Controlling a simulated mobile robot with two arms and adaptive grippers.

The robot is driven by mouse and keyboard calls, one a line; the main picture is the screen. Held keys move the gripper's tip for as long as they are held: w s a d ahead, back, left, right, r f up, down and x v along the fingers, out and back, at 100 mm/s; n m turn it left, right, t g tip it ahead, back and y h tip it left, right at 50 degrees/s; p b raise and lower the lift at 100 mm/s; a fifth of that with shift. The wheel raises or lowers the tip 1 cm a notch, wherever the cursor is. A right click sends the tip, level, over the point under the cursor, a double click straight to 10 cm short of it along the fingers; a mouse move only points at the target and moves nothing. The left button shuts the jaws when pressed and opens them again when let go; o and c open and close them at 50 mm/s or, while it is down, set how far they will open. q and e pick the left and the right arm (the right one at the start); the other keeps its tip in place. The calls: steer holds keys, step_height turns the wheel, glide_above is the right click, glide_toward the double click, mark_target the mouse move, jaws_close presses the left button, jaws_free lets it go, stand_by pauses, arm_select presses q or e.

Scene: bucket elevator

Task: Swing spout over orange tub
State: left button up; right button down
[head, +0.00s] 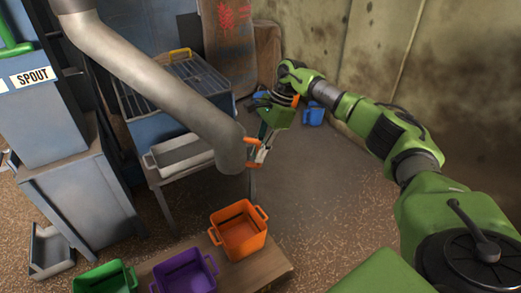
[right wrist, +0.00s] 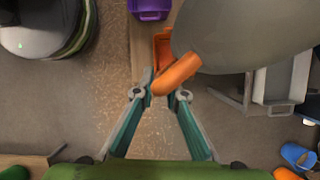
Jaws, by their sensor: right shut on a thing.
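The spout (head: 150,72) is a thick grey pipe slanting down from the upper left, with its mouth end near the middle of the head view. An orange handle (right wrist: 178,74) sits on its end. My right gripper (head: 262,152) is shut on this handle; the right wrist view shows the fingertips (right wrist: 166,92) at it. The orange tub (head: 239,236) stands on a low wooden board, below the spout end in the head view. In the right wrist view the spout hides most of the tub (right wrist: 161,48). My left gripper is not in view.
A purple tub (head: 184,272) and a green tub (head: 105,278) stand left of the orange one. A grey tray (head: 180,155) sits on a stand behind the spout. A blue cabinet marked SPOUT (head: 35,100) is at left. Open floor (head: 320,200) lies to the right.

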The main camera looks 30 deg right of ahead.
steer(key=shift+w+d+r, duration=0.25)
steer(key=shift+w+d, duration=0.05)
steer(key=shift+d, duration=0.05)
steer(key=c, duration=2)
jaws_free()
steer(key=shift+c, duration=0.2)
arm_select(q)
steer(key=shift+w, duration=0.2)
arm_select(e)
steer(key=v, duration=1.1)
steer(key=shift+d+r, duration=0.15)
steer(key=shift+r, duration=0.15)
